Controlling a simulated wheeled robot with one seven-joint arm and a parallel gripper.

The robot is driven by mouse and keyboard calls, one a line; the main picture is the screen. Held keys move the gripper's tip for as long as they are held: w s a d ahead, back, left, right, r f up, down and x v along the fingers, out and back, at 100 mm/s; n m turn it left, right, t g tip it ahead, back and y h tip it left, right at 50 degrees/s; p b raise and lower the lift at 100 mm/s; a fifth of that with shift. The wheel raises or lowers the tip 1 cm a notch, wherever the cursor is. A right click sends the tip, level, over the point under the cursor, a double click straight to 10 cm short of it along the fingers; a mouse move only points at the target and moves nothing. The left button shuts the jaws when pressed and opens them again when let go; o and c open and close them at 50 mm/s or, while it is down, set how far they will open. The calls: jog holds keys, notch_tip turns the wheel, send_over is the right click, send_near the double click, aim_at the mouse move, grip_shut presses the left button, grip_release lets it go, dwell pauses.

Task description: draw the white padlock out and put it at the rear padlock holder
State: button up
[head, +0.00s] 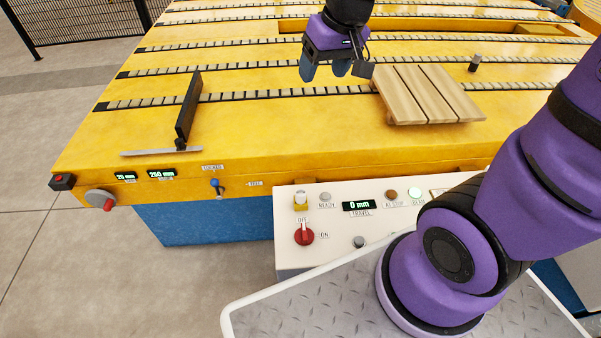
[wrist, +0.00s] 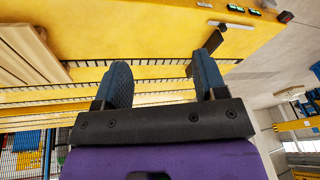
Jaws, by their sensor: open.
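My gripper (head: 326,69) is at the top middle of the head view, above the yellow roller table, pointing down. Its two blue-grey fingers stand apart with nothing between them, and they show the same in the wrist view (wrist: 160,72). I cannot make out a white padlock or a padlock holder in either view.
The yellow table (head: 240,125) has several roller strips. A slatted wooden pallet (head: 425,92) lies right of my gripper, a black upright bar (head: 188,108) left. The control panel (head: 290,256) carries a red rotary switch (head: 304,236). A small dark post (head: 475,63) stands behind the pallet.

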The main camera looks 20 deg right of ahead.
jog(key=w+a+f+g, duration=0.1)
jog(key=w+f, duration=0.2)
jog(key=f, duration=0.5)
jog(key=w+a+f+g, duration=0.1)
jog(key=w+a+f, duration=0.15)
jog(key=f, duration=0.45)
jog(key=g+h, duration=0.1)
jog(key=h, duration=0.1)
send_over(301, 192)
notch_tip(301, 192, down, 19)
jog(key=shift+a+r, duration=0.1)
jog(key=shift+r, duration=0.1)
jog(key=shift+f, duration=0.85)
notch_tip(301, 192, down, 10)
jog(key=shift+r, duration=0.1)
jog(key=shift+c, duration=0.4)
jog(key=c, duration=0.4)
jog(key=o, duration=0.5)
jog(key=shift+r, duration=0.1)
